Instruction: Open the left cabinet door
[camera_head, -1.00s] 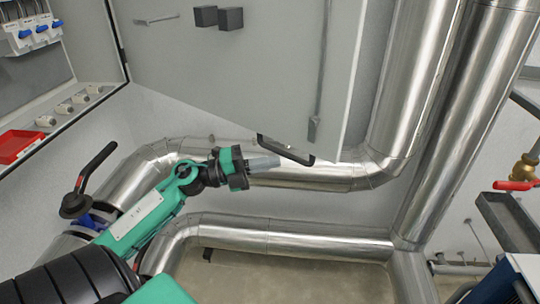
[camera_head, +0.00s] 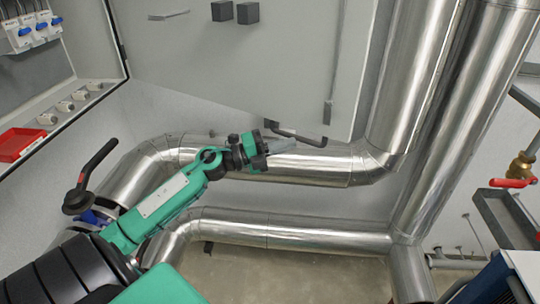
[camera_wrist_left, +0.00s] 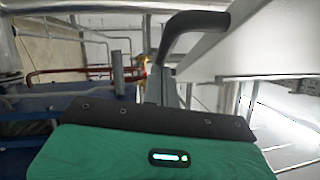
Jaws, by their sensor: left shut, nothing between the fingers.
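The left cabinet door (camera_head: 235,70) is a large grey panel, standing well open at the top centre of the head view. Its dark bar handle (camera_head: 303,137) is at the door's lower edge; a dark curved handle also shows in the left wrist view (camera_wrist_left: 195,24). My left gripper (camera_head: 284,146) is shut and empty, its grey fingertips just below the handle; whether they touch it I cannot tell. Its green body (camera_wrist_left: 160,150) fills the bottom of the left wrist view. My right gripper is not in view.
The cabinet interior at left holds breakers (camera_head: 35,30) and a red tray (camera_head: 18,144). Large silver pipes (camera_head: 430,80) run at right and behind my arm (camera_head: 160,205). A black-handled valve (camera_head: 90,180) stands close to the arm. Floor (camera_head: 290,275) shows below.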

